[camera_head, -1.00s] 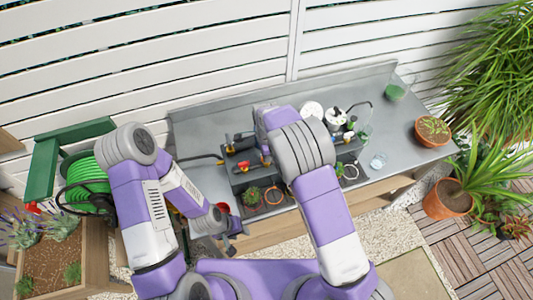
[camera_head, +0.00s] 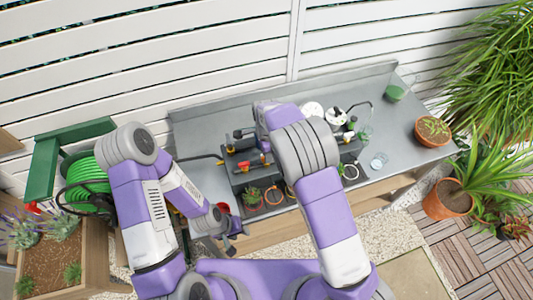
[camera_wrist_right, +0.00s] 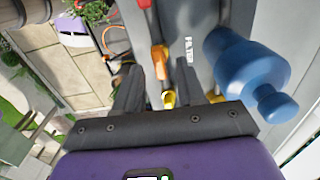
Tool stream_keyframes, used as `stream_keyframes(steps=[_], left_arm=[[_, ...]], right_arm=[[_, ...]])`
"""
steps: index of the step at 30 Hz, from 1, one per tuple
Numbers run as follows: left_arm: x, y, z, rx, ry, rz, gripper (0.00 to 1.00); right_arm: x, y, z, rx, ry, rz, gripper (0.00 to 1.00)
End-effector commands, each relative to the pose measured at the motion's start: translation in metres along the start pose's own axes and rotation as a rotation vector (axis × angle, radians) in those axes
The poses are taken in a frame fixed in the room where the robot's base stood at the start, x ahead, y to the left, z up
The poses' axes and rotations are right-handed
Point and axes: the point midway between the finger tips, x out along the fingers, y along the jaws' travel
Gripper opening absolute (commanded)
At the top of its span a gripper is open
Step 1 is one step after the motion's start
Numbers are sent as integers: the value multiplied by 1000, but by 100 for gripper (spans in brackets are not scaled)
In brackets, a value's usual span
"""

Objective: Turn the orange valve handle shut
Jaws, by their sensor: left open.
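The orange valve handle (camera_wrist_right: 159,60) shows in the right wrist view, ahead of my right gripper. It lies in line with the gap between the two dark fingers, with room on both sides. A yellow part (camera_wrist_right: 168,98) sits nearer the palm in that gap. My right gripper (camera_wrist_right: 160,80) is open and holds nothing that I can see. In the head view my right arm covers much of its own gripper, over the dark rack on the bench. My left gripper (camera_head: 235,232) is open and empty in front of the bench's front edge.
The metal bench (camera_head: 195,135) carries a dark rack with small pots (camera_head: 252,197). A glass (camera_head: 378,161) and terracotta pot (camera_head: 433,130) stand at its right.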

Motion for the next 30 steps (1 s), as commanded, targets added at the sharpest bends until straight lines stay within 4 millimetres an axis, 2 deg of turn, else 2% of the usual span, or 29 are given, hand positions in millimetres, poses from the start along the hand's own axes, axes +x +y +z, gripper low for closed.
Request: stream_keyframes(steps=[6,11,30], left_arm=[[0,0,0,0,0,0,43],[0,0,0,0,0,0,43],[0,0,0,0,0,0,43]], right_arm=[[-39,-1,0,1,-1,-5,39],[-55,0,0,1,0,-3,39],[-58,0,0,1,0,-1,39]])
